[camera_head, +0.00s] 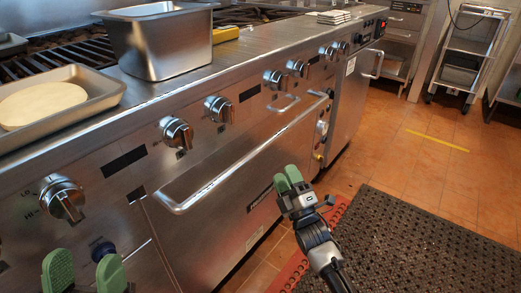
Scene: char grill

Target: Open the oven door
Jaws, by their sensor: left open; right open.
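The oven door (208,236) is a steel panel on the front of the range, and it looks shut. Its long handle (235,165) is a bar running along the top of the door. My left gripper (84,272) is at the bottom left, open, with green fingertips apart and nothing between them. It is left of the handle's near end and apart from it. My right gripper (289,178) is open and empty in front of the door, below and right of the handle; I see no contact. Its fingertips look close together from this angle.
Knobs (176,132) line the front above the handle. A deep steel pan (160,45) and a shallow tray (105,92) with a pale round item stand on top. A black perforated mat (425,245) covers the right floor. A wheeled rack (468,50) stands at the back right.

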